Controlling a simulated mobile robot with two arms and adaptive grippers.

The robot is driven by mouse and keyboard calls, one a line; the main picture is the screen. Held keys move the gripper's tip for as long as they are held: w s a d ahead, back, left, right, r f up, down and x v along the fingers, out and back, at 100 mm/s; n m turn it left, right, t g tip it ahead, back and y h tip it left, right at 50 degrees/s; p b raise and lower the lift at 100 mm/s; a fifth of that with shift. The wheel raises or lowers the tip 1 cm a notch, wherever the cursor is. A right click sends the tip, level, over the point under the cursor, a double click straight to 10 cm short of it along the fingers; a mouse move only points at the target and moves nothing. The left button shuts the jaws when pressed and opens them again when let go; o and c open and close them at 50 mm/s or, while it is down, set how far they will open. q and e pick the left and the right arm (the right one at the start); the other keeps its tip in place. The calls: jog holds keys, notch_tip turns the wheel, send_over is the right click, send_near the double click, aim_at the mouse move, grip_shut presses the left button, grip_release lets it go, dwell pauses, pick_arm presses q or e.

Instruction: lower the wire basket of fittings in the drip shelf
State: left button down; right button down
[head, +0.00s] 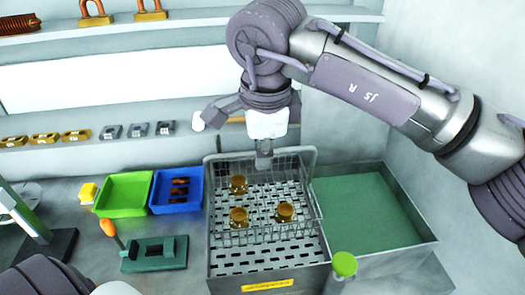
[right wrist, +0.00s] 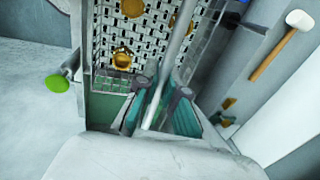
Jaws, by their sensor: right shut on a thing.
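The wire basket (head: 309,182) holds three brass fittings (head: 238,216) and is over the slotted metal drip shelf (head: 270,263). I cannot tell whether its bottom touches the shelf. My right gripper (head: 264,160) points down at the basket's back part and is shut on it. In the right wrist view a pale bar of the basket (right wrist: 176,45) runs between the fingers (right wrist: 155,108), with brass fittings (right wrist: 122,59) beyond. My left gripper is out of view; only part of my left arm shows at the lower left.
A green-floored basin (head: 375,210) adjoins on the right. A green knob (head: 344,264) sticks out at the front. Green (head: 124,194) and blue (head: 176,190) bins and a green fixture (head: 155,253) stand left. A mallet (right wrist: 274,50) lies on the shelf behind.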

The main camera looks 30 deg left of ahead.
jog(key=b, duration=0.5)
send_over(262, 202)
jog(key=shift+s+d+f, duration=0.15)
jog(key=shift+s+f, duration=0.05)
jog(key=shift+f, duration=1.2)
jog(key=shift+s+d+f, duration=0.1)
jog(key=shift+s+f, duration=0.05)
jog(key=shift+f, duration=1.65)
jog(key=shift+s+f+b, duration=0.2)
jog(key=shift+f+b, duration=0.45)
jog(key=shift+f, duration=0.2)
jog(key=c, duration=1.3)
grip_release()
jog(key=shift+c, duration=0.2)
jog(key=shift+o, duration=0.7)
jog(key=shift+w, duration=0.1)
jog(key=shift+r, duration=0.15)
